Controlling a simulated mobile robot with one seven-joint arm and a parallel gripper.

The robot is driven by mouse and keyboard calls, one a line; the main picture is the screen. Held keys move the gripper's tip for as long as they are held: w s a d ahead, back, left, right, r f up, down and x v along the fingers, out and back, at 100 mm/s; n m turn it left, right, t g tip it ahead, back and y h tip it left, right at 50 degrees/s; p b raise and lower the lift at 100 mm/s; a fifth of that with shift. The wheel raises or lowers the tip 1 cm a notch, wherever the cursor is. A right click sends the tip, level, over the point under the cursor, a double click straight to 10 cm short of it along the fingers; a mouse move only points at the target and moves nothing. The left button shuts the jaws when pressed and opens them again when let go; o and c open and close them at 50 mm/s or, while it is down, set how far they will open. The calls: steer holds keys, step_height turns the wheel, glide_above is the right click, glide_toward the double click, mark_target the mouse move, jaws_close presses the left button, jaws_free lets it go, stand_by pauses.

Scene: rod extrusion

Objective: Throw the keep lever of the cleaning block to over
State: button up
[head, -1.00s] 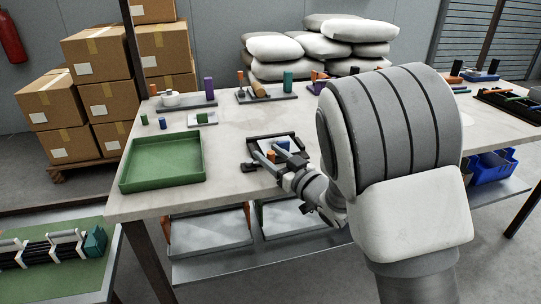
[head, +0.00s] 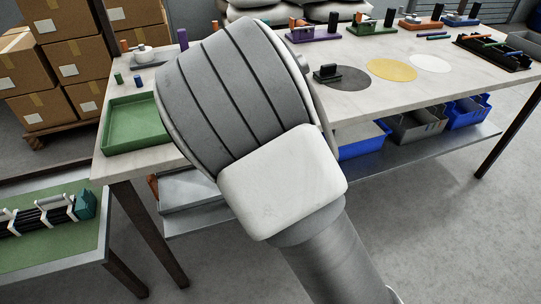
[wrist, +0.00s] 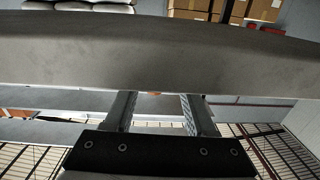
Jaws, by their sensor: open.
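My gripper shows in the wrist view (wrist: 155,112), with its two grey fingers apart and nothing between them touching either finger. A broad grey slab, perhaps the table edge, fills the view beyond the fingertips, with a tiny orange spot at its lower edge. In the head view my arm hides the gripper and the middle of the table. I cannot tell which fixture is the cleaning block, and no keep lever can be made out. A small dark block (head: 327,73) stands beside my arm.
The table (head: 345,105) carries a green tray (head: 135,125) at left. Fixtures on purple (head: 314,34), green (head: 372,29) and orange (head: 421,23) bases line the back. Black, yellow (head: 391,70) and white discs lie flat at right. Bins (head: 415,123) sit on the shelf below.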

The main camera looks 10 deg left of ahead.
steer(key=shift+s+r+h+p, duration=0.1)
steer(key=shift+s+h+p, duration=0.05)
steer(key=shift+h+p, duration=0.25)
steer(key=shift+s+a+r+m+t+p, duration=0.1)
steer(key=shift+s+r+m+t+p, duration=0.15)
steer(key=shift+t+p, duration=0.2)
steer(key=p+v, duration=1.5)
steer(key=v, duration=0.2)
steer(key=shift+s+r, duration=0.15)
steer(key=shift+r, duration=0.05)
